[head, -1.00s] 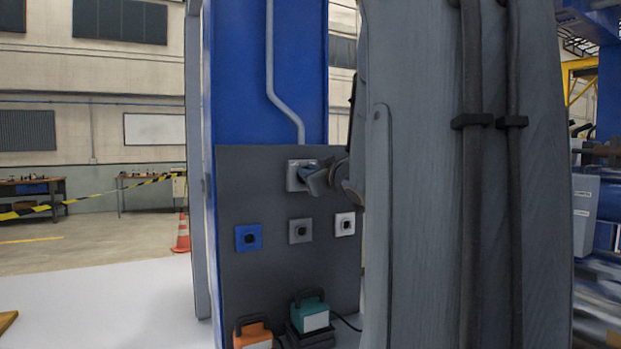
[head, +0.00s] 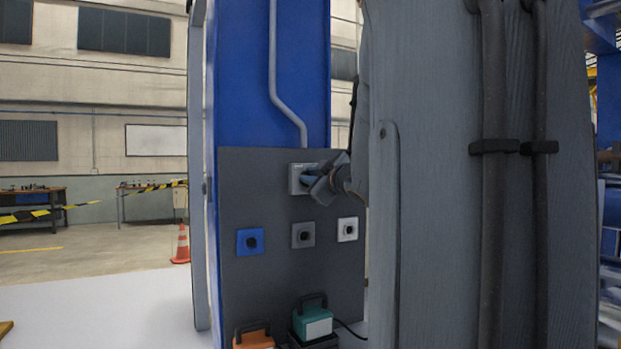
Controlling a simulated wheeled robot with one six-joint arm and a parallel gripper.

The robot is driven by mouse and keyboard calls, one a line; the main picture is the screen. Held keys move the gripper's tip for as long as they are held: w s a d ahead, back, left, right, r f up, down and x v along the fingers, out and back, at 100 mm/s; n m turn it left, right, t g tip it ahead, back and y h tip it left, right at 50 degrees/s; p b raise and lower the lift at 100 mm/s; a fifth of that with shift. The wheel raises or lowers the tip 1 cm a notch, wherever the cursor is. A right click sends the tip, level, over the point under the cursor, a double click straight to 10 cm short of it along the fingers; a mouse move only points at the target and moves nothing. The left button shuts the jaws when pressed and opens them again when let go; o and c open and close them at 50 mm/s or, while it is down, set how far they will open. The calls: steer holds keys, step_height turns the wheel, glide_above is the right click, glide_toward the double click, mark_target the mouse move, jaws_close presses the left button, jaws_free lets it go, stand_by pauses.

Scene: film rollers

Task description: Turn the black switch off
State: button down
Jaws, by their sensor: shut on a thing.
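A light grey switch box (head: 295,172) is mounted near the top of a dark grey panel, below a conduit. My gripper (head: 309,183) is at the front of this box, reaching in from the right. Its fingers are shut on the dark switch knob and cover most of it. The knob's exact angle is hidden by the fingers.
The dark grey panel (head: 270,277) stands against a blue column (head: 240,80). Below the switch are a blue socket (head: 250,241), a grey socket (head: 303,234) and a white socket (head: 347,229). A teal device (head: 313,324) and an orange device (head: 252,338) stand at the bottom.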

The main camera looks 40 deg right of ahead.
steer(key=c, duration=1.7)
jaws_free()
steer(key=shift+s, duration=0.1)
steer(key=v, duration=0.7)
steer(key=shift+s+a, duration=0.15)
steer(key=shift+s, duration=0.15)
steer(key=shift+f, duration=0.1)
